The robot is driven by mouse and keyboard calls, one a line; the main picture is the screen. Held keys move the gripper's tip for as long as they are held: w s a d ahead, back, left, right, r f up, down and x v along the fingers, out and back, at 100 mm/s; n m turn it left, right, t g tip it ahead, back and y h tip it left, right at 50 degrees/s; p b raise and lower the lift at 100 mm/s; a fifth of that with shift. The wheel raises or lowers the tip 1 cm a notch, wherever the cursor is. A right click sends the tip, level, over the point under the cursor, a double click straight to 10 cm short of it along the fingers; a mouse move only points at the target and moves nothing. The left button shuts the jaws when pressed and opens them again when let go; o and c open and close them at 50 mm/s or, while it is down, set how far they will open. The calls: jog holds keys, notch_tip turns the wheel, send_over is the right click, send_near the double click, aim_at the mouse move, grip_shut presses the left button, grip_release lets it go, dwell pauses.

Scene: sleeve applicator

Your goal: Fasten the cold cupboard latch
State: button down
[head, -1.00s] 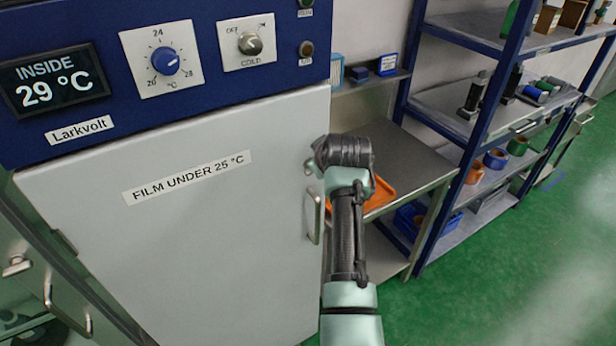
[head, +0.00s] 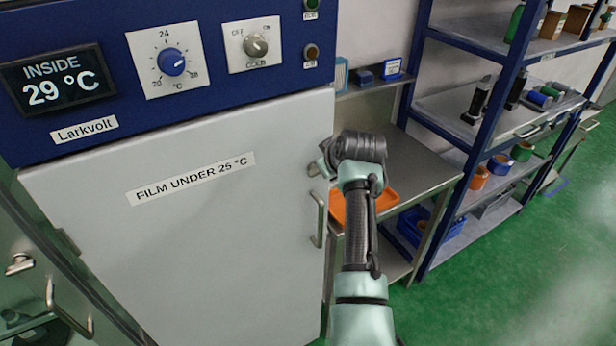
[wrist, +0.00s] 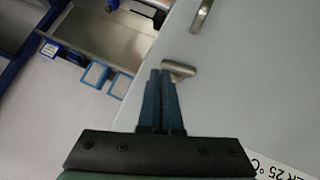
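The cold cupboard's light grey door (head: 190,250) looks closed against its frame. Its small metal latch (wrist: 181,68) sticks out near the door's edge in the wrist view, with the door handle (wrist: 202,14) beyond it. In the head view the latch (head: 313,169) is small and partly hidden by my gripper, above the vertical handle (head: 319,219). My gripper (wrist: 161,72) has its two dark fingers close together, with nothing seen between them. The fingertips are right beside the latch; I cannot tell whether they touch it.
The blue panel above the door has a display (head: 57,82) reading 29 °C, a blue dial (head: 171,62) and a COLD switch (head: 256,46). To the right are a steel bench (head: 415,165) with an orange tray (head: 365,205) and a blue shelf rack (head: 465,140). Green floor lies clear at right.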

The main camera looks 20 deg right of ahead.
jog(key=shift+d+f, duration=0.1)
jog(key=shift+d, duration=0.1)
dwell(0.3)
dwell(0.4)
jog(key=s+r+b, duration=0.1)
jog(key=s+r, duration=0.6)
jog(key=r, duration=0.4)
dwell(0.6)
